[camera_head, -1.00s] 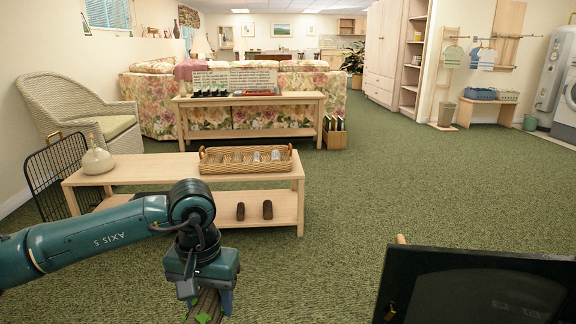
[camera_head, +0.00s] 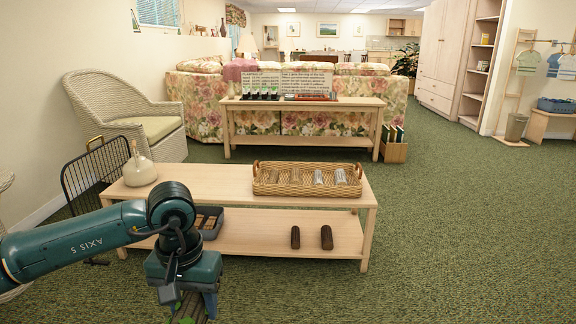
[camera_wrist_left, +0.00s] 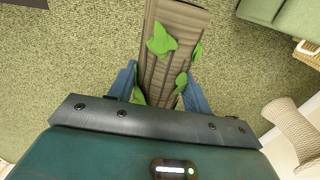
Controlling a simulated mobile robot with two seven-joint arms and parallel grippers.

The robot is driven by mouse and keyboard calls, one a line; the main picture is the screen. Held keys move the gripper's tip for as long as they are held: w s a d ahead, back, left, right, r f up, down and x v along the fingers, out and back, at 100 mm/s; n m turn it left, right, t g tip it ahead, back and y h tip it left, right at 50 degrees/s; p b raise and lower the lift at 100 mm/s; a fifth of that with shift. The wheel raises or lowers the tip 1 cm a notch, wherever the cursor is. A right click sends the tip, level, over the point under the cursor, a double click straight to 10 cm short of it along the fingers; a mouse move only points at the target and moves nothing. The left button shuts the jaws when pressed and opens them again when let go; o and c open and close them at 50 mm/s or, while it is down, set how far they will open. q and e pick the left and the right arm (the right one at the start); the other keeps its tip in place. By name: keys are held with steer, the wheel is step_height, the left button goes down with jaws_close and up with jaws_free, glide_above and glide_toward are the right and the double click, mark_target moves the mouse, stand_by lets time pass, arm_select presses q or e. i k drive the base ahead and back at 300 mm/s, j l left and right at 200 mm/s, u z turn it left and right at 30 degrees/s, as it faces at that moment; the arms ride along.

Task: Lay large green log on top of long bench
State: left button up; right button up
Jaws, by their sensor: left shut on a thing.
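My left gripper (camera_head: 194,303) is at the lower left of the head view, in front of the near bench. It is shut on the large green log (camera_wrist_left: 176,45), a ribbed brown-grey log with bright green leaves, with one finger on each side of it in the left wrist view. Only a small part of the log shows in the head view (camera_head: 186,314). The long bench (camera_head: 220,183) is pale wood with a top and a lower shelf. The log is apart from it, on its near side. My right gripper is not in view.
On the bench top are a round cream bottle (camera_head: 139,170) and a wicker basket (camera_head: 307,180) with glass items. Two brown pieces (camera_head: 326,238) and a dark tray (camera_head: 207,222) are on its shelf. A black wire rack (camera_head: 92,180) stands at left. Carpet at right is clear.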

mark_target(221, 185)
steer(key=i+j+u, duration=0.1)
steer(key=i+u, duration=0.15)
steer(key=i, duration=0.4)
steer(key=i+u, duration=0.25)
steer(key=i, duration=0.4)
steer(key=i+j+z, duration=0.25)
steer(key=i, duration=0.2)
steer(key=i+j+z, duration=0.45)
steer(key=j+z, duration=0.2)
steer(key=j, duration=0.15)
steer(key=i+j+z, duration=0.1)
steer(key=j+z, duration=0.3)
steer(key=j, duration=0.15)
steer(key=j+z, duration=0.35)
steer(key=j, duration=0.25)
steer(key=j+z, duration=0.4)
steer(key=j, duration=0.2)
